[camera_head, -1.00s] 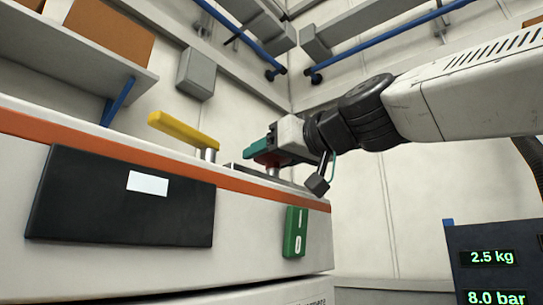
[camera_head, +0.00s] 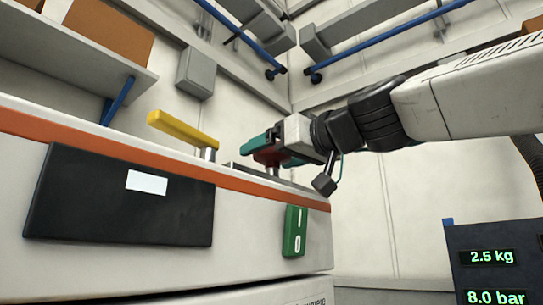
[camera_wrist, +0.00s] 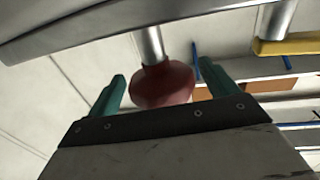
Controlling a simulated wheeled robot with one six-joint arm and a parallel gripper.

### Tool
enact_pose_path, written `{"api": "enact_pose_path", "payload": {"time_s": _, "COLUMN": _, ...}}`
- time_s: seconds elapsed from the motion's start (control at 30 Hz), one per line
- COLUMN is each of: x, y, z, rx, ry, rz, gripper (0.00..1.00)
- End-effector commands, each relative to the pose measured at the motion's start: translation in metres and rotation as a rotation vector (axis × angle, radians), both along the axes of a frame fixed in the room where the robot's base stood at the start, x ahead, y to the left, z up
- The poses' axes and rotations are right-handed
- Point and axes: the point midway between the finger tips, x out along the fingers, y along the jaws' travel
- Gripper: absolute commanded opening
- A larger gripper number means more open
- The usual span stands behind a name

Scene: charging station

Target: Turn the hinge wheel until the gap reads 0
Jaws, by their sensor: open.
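A red round knob (camera_head: 267,157), which may be the hinge wheel, stands on a metal post on top of the white machine (camera_head: 120,263). In the wrist view the red knob (camera_wrist: 163,86) hangs on its shiny shaft between my two teal fingers. My gripper (camera_head: 270,151) is open around the knob, with a finger on either side. In the wrist view my gripper (camera_wrist: 161,76) shows space between each finger and the knob. The fingers partly hide the knob in the head view. No gap reading is visible.
A yellow bar handle (camera_head: 183,130) stands left of the knob. A black panel with a blank white label (camera_head: 148,182) and a green switch (camera_head: 294,231) are on the machine's front. A display (camera_head: 492,262) at right reads 2.5 kg and 8.0 bar. A shelf is at upper left.

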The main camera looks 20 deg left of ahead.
Motion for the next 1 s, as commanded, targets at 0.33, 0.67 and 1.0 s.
{"api": "enact_pose_path", "payload": {"time_s": 0.33, "x": -0.028, "y": -0.05, "z": 0.001, "rx": 0.001, "ry": -0.001, "rz": -0.003, "gripper": 0.86}}
{"api": "enact_pose_path", "payload": {"time_s": 0.67, "x": -0.034, "y": -0.06, "z": 0.0, "rx": 0.001, "ry": 0.0, "rz": 0.0, "gripper": 0.86}}
{"api": "enact_pose_path", "payload": {"time_s": 1.0, "x": -0.034, "y": -0.06, "z": 0.0, "rx": 0.001, "ry": 0.0, "rz": 0.0, "gripper": 0.86}}
